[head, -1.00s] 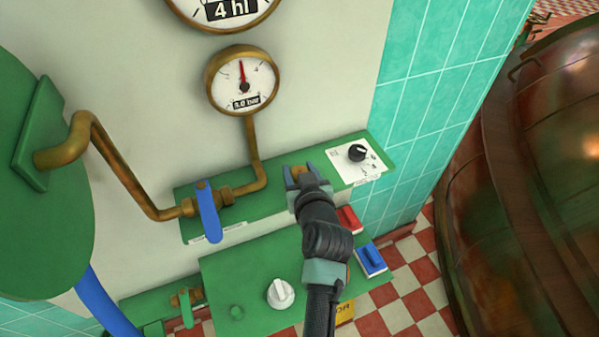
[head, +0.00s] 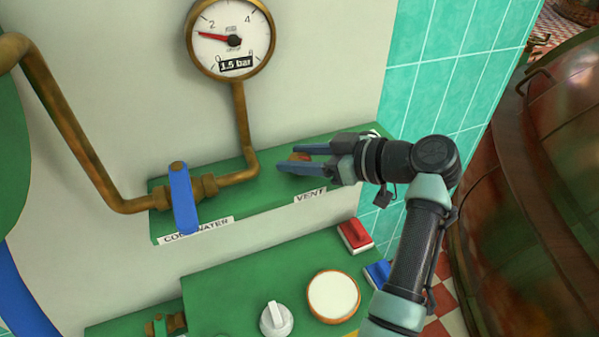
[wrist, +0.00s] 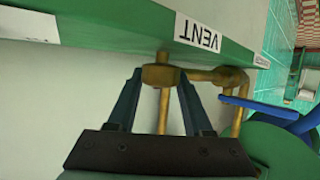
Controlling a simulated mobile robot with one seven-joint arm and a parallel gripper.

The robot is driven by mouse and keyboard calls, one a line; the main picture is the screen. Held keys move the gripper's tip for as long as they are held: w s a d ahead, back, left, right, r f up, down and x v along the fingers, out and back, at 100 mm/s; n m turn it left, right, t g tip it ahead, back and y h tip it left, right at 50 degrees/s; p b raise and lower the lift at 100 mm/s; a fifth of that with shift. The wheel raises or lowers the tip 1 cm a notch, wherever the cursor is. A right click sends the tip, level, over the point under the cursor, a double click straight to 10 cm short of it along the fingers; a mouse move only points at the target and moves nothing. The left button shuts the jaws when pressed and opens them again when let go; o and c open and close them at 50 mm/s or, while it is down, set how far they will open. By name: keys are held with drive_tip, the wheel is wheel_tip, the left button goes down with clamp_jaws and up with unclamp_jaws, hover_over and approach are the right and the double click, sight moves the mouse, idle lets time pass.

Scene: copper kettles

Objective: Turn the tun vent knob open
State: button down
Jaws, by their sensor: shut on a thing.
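The vent knob is a small brass piece (head: 299,157) on the green panel, above the VENT label (head: 310,196). My gripper (head: 298,158) comes in from the right, and its two blue fingers lie on either side of the knob. In the wrist view the knob (wrist: 160,76) sits between the fingertips of my gripper (wrist: 159,80), with the VENT label (wrist: 203,34) beside it. My gripper is shut on the knob. The fingers hide part of it.
A blue cold-water lever (head: 184,200) stands left on the brass pipe. A gauge (head: 231,40) above reads 1.5 bar. Below are a white knob (head: 275,320), a round white disc (head: 333,297), a red switch (head: 355,234) and a blue switch (head: 379,273). A copper vessel (head: 560,190) stands right.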

drive_tip(key=shift+f+n+g+y+b, duration=0.1)
drive_tip(key=shift+n+g+y+b, duration=0.3)
drive_tip(key=shift+n+g+b, duration=0.55)
drive_tip(key=shift+g, duration=0.25)
drive_tip(key=shift+c, duration=1.5)
unclamp_jaws()
drive_tip(key=shift+d, duration=0.1)
drive_tip(key=v, duration=1.3)
drive_tip(key=shift+f, duration=0.1)
